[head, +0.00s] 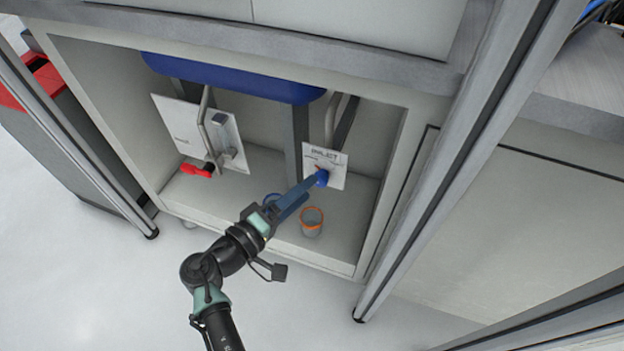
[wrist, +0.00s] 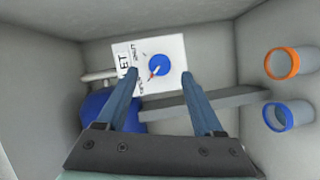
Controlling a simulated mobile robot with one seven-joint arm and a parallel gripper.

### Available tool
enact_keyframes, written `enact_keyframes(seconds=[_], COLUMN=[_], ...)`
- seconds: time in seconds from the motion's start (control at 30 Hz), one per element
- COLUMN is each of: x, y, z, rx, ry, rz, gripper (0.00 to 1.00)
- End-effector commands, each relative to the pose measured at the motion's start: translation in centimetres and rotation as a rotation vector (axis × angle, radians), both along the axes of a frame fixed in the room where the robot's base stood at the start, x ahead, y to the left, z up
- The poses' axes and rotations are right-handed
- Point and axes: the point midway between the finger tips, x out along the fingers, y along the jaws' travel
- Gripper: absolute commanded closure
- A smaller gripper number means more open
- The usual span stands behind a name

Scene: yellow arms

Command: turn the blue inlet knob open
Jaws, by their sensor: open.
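The blue inlet knob (head: 321,178) sits on a white plate (head: 337,160) marked INLET, inside the open cabinet. In the wrist view the round blue knob (wrist: 159,65) has a red-and-white pointer at its lower left and small lettering around it. My gripper (head: 307,185) reaches into the cabinet toward the plate. In the wrist view its two blue fingers (wrist: 166,73) are apart, and the knob shows between and beyond their tips. I cannot tell whether a finger touches the knob. In the head view the fingers partly cover the plate's lower left.
A grey cup with an orange rim (head: 312,221) and a blue-rimmed cup (wrist: 289,115) stand on the cabinet floor. A grey post (head: 296,140) stands between the panels.

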Motion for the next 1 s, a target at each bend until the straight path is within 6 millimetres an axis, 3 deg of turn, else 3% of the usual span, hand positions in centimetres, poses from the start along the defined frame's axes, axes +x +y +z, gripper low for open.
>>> enact_keyframes(seconds=[0.2,0.43,1.0], x=[-3.9,-6.5,-7.1], y=[3.4,5.5,6.0], z=[0.8,1.0,0.9], rx=[-0.001,-0.001,0.000], ry=[0.001,0.000,0.000], rz=[0.006,0.002,0.000], gripper=[0.31,0.31,0.31])
